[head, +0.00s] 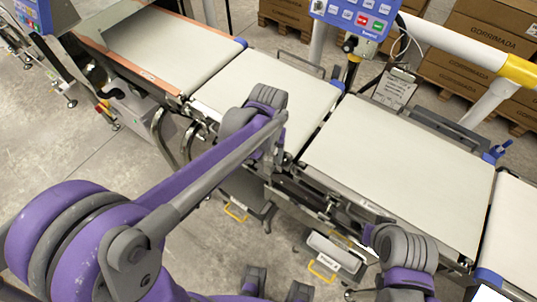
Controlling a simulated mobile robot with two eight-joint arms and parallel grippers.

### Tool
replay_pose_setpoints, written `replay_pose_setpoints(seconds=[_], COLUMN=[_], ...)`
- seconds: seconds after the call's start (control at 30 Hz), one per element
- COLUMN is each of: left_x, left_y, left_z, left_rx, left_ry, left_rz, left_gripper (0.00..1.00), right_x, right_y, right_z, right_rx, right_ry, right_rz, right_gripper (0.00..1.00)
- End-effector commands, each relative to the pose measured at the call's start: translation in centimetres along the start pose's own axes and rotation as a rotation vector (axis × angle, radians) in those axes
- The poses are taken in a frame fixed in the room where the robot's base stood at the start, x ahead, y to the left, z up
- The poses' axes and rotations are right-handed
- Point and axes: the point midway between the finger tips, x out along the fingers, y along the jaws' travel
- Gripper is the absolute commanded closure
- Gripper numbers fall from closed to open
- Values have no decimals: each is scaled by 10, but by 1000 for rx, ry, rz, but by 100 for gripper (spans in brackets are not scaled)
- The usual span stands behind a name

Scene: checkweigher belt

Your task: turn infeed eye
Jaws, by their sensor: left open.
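My left arm reaches in from the left. Its gripper (272,158) points down at the near edge of the belts, by the gap between the middle belt (255,82) and the wide belt (395,165). The gripper is small and partly hidden by my wrist; its jaws are open, and I see nothing held between them. I cannot single out the infeed eye; the near belt edge around the gripper is crowded with dark fittings and partly covered by my arm. My right arm's ribbed joint shows at the bottom right, but its gripper does not show.
An orange-edged belt (160,45) lies at the upper left. A blue control panel (357,15) stands behind the belts, near a white and yellow rail (465,42). Cartons (495,25) on pallets stand behind. Grey floor (95,150) is open at the left.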

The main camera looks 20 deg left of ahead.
Motion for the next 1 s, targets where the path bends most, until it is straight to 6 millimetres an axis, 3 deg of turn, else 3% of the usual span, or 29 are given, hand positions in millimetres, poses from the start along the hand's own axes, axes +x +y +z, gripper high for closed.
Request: replay_pose_setpoints(seconds=[0.17, 0.53, 0.77, 1.0], left_x=[0, 0, 0, 0], left_y=[0, 0, 0, -3], left_z=[0, 0, 0, 0], left_rx=[0, 0, 16, 244], left_ry=[0, 0, 0, -1], left_rz=[0, 0, 0, 0], left_gripper=[35, 100, 100, 100], right_x=[0, 0, 0, 5], right_y=[0, 0, 0, 0], right_z=[0, 0, 0, 4], right_rx=[0, 0, 0, 0], right_ry=[0, 0, 0, -3], right_rz=[0, 0, 0, 0], right_gripper=[100, 100, 100, 100])
